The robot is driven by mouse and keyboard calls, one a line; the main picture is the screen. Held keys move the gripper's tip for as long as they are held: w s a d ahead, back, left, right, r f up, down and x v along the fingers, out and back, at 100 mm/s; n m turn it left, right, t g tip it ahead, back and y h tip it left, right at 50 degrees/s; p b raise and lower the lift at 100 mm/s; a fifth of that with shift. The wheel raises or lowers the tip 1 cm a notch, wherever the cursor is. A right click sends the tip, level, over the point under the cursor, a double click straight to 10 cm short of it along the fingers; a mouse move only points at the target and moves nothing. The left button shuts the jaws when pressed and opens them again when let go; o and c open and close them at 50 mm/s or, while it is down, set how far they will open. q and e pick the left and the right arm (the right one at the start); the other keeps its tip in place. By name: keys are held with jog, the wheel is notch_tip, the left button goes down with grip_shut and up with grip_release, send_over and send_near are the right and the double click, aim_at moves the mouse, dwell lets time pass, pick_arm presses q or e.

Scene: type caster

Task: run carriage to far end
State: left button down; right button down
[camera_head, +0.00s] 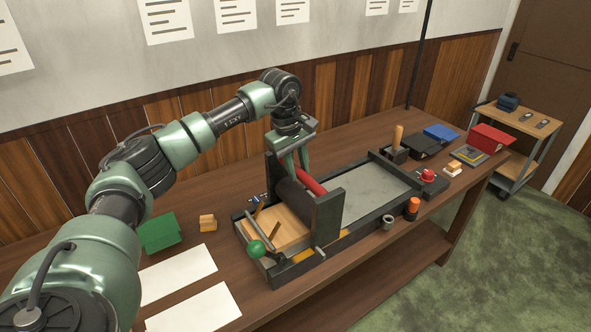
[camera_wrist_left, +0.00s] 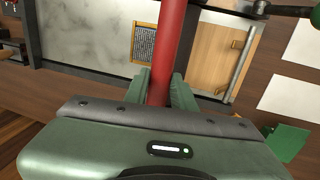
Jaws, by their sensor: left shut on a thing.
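The carriage (camera_head: 328,218), with dark side plates and a dark roller, straddles the long press bed (camera_head: 372,190) near its left end, beside a wooden board (camera_head: 286,226). A red bar (camera_head: 312,184) runs across the carriage between its side plates. My left gripper (camera_head: 303,168) reaches down from above and is shut on the red bar. In the left wrist view, the red bar (camera_wrist_left: 168,45) passes between the green fingers (camera_wrist_left: 160,90). A framed block of type (camera_wrist_left: 146,42) lies on the bed beside the bar. My right gripper is in neither view.
The grey bed right of the carriage looks clear up to its dark end rail (camera_head: 392,172). A green-knobbed lever (camera_head: 257,248) stands at the near left. A red button box (camera_head: 428,182), an orange-topped bottle (camera_head: 412,208) and a metal cup (camera_head: 387,222) stand along the front side.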

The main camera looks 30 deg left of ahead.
pick_arm(q)
jog(key=shift+s+a+f, duration=0.1)
jog(key=shift+s+f, duration=0.05)
jog(key=shift+f, duration=0.05)
jog(key=c, duration=1.3)
grip_release()
jog(key=shift+o, duration=0.7)
jog(key=shift+s+r, duration=0.1)
jog(key=shift+r, duration=0.3)
notch_tip(320, 180, up, 7)
jog(key=s+b, duration=0.1)
jog(key=b, duration=0.1)
jog(key=shift+s+a, duration=0.3)
jog(key=shift+a, duration=0.05)
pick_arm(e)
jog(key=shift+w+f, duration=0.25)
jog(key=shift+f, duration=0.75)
pick_arm(q)
jog(key=shift+r, duration=0.1)
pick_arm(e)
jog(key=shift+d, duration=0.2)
